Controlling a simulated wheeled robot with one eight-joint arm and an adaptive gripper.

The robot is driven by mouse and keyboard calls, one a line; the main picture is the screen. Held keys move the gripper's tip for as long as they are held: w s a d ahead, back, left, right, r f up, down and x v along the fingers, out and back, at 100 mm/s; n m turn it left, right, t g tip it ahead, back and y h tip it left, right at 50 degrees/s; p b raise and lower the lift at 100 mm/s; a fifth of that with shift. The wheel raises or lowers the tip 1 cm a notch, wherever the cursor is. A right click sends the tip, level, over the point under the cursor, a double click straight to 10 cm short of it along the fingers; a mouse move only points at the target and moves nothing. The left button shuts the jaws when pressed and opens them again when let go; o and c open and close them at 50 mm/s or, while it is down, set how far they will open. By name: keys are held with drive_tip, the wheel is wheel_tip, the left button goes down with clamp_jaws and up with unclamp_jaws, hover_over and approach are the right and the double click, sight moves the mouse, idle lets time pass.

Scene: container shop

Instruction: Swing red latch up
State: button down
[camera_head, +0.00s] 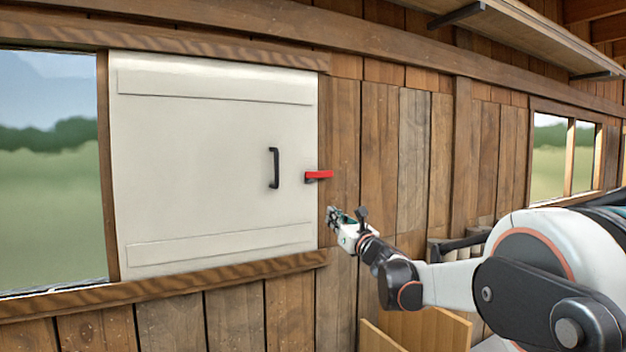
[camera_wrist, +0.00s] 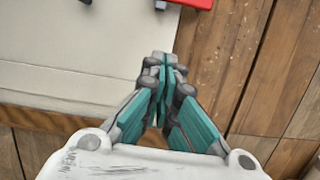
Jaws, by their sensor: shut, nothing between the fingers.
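The red latch (camera_head: 319,174) lies about level across the right edge of the white shutter panel (camera_head: 215,130), at mid height. Its right end reaches over the wooden wall. In the wrist view part of the red latch (camera_wrist: 196,3) shows at the top edge, cut off by the frame. My gripper (camera_head: 333,214) is below the latch and a little to its right, apart from it. In the wrist view my gripper (camera_wrist: 163,62) has its fingers together with nothing between them, pointing toward the panel's right edge, below the latch.
A black handle (camera_head: 273,168) is fixed on the panel left of the latch. A window (camera_head: 50,170) lies left of the panel. A wooden sill (camera_head: 160,285) runs below it. A shelf (camera_head: 530,35) hangs at upper right. Bare plank wall surrounds the latch's right side.

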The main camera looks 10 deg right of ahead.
sight(317, 174)
drive_tip(key=shift+w+a+n, duration=0.1)
drive_tip(key=shift+w+n, duration=0.15)
drive_tip(key=shift+n, duration=0.05)
drive_tip(key=shift+r, duration=0.1)
drive_tip(key=p+x, duration=0.3)
drive_tip(key=x, duration=0.6)
drive_tip(key=shift+w+a+r, duration=0.2)
drive_tip(key=shift+w, duration=0.05)
wheel_tip(317, 174, up, 3)
drive_tip(key=shift+w+r+p, duration=0.1)
drive_tip(key=shift+w+p, duration=0.05)
drive_tip(key=shift+p, duration=0.6)
drive_tip(key=shift+r, duration=0.4)
